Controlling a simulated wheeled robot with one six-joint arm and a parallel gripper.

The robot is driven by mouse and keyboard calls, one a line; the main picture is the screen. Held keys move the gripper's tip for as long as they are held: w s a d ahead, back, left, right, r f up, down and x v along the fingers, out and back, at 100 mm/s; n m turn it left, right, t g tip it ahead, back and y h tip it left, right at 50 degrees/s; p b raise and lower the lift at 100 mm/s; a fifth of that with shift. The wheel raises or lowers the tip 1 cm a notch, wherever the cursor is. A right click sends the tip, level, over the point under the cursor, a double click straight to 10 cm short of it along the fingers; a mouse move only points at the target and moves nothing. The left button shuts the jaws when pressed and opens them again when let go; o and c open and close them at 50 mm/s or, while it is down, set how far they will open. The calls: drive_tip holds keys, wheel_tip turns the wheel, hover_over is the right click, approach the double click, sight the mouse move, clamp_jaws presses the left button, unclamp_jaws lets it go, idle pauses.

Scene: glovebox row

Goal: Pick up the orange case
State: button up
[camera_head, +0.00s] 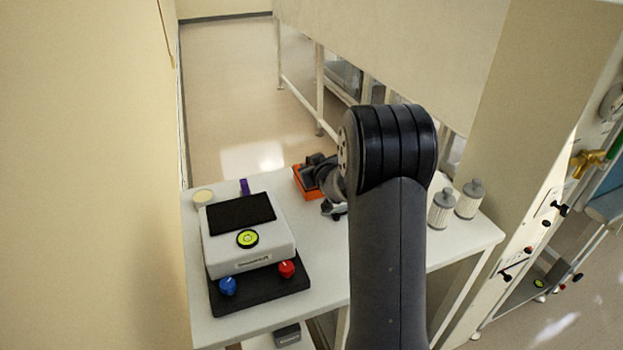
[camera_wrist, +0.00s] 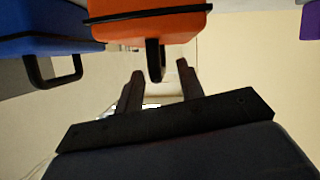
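The orange case (camera_wrist: 150,28) fills the top middle of the wrist view, with a dark band and a black handle (camera_wrist: 155,62). My gripper (camera_wrist: 158,82) is open; its two dark fingers point toward the case, and the handle shows in the gap between them. I cannot tell whether they touch it. In the head view the orange case (camera_head: 304,184) is on the white table, partly covered by dark parts of my wrist and gripper.
A blue case (camera_wrist: 45,30) with a black handle is left of the orange one in the wrist view. The white table (camera_head: 330,262) also bears a white device (camera_head: 222,252), a purple item (camera_head: 245,186) and two grey-white bottles (camera_head: 441,209). A beige wall is at left.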

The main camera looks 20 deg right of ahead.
drive_tip(key=shift+x, duration=1.2)
clamp_jaws()
drive_tip(key=shift+r, duration=0.1)
idle(0.5)
